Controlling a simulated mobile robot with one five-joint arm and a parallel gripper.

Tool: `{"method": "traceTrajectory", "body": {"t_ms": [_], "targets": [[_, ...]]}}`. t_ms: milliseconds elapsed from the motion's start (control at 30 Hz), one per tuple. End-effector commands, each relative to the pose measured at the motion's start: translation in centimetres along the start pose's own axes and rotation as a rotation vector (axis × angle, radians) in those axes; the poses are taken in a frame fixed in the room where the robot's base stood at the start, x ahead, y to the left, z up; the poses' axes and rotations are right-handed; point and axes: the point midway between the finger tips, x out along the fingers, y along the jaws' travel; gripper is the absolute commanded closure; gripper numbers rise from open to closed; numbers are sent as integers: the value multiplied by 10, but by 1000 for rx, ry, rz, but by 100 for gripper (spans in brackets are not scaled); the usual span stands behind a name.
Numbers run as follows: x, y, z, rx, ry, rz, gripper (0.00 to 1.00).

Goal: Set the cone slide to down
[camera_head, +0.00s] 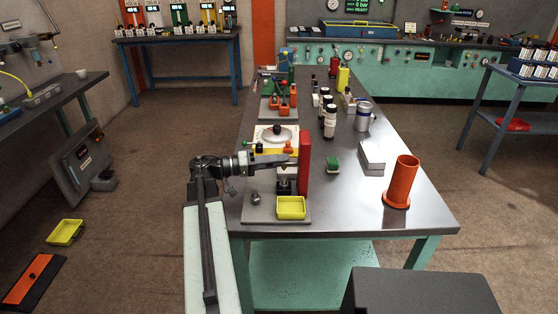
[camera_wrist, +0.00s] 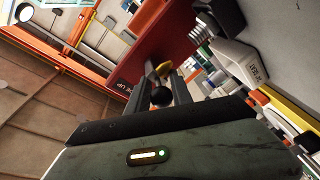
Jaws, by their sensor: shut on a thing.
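A red upright (camera_head: 304,162) stands on a small grey base plate (camera_head: 256,212) on the workbench. In the wrist view the red upright (camera_wrist: 135,62) carries white lettering, of which only the end, "E UP", is readable. My gripper (camera_head: 291,160) reaches in from the left, roughly level, to the red upright's left side. In the wrist view my gripper (camera_wrist: 160,92) is shut on a black ball knob (camera_wrist: 162,97), with a small yellow part (camera_wrist: 163,69) just beyond it. The slide's track and its exact height are hidden by my gripper.
Bottles (camera_head: 330,122) stand farther back. The bench's front right is clear.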

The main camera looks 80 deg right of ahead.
Motion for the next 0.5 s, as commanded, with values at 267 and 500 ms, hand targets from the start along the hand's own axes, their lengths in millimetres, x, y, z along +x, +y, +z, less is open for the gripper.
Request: {"method": "traceTrajectory", "body": {"t_ms": [267, 500], "targets": [[0, -30, 20, 1, 1, -4, 100], [0, -27, 17, 1, 1, -4, 100]]}}
